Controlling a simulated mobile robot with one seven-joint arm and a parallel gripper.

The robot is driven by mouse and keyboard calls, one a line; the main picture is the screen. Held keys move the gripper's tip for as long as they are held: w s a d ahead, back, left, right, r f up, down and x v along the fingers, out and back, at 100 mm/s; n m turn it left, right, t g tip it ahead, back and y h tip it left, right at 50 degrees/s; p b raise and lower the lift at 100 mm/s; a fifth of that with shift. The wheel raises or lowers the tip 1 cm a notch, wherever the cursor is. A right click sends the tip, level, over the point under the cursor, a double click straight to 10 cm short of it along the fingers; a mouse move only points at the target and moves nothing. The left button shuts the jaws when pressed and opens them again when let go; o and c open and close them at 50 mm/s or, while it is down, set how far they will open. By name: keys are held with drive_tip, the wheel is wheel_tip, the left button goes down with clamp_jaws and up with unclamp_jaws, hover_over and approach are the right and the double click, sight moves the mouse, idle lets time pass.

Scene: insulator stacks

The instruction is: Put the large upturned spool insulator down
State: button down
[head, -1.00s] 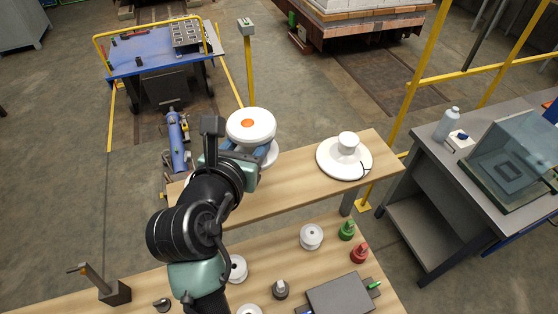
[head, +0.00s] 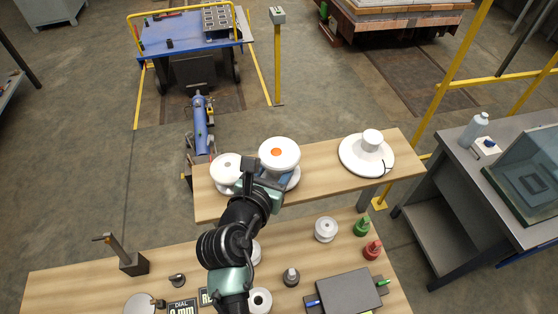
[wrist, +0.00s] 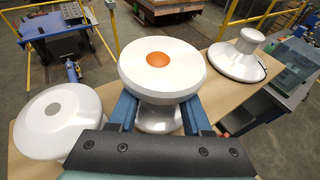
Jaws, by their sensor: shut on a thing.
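The large white spool insulator with an orange dot on its top flange (head: 280,153) is upright in my gripper (head: 268,178), over the raised wooden shelf (head: 325,180). In the wrist view, the blue fingers (wrist: 160,115) close on both sides of the waist under the wide top flange of the spool (wrist: 185,75). Its lower flange is partly hidden by the fingers and top flange. I cannot tell whether it touches the shelf.
A white spool with a grey dot (head: 226,163) stands close on the left. A wide white insulator with a raised knob (head: 366,152) stands to the right, with bare shelf between. The lower bench holds a small white spool (head: 326,229), green (head: 362,227) and red (head: 373,250) pieces.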

drive_tip(key=shift+c, duration=1.7)
unclamp_jaws()
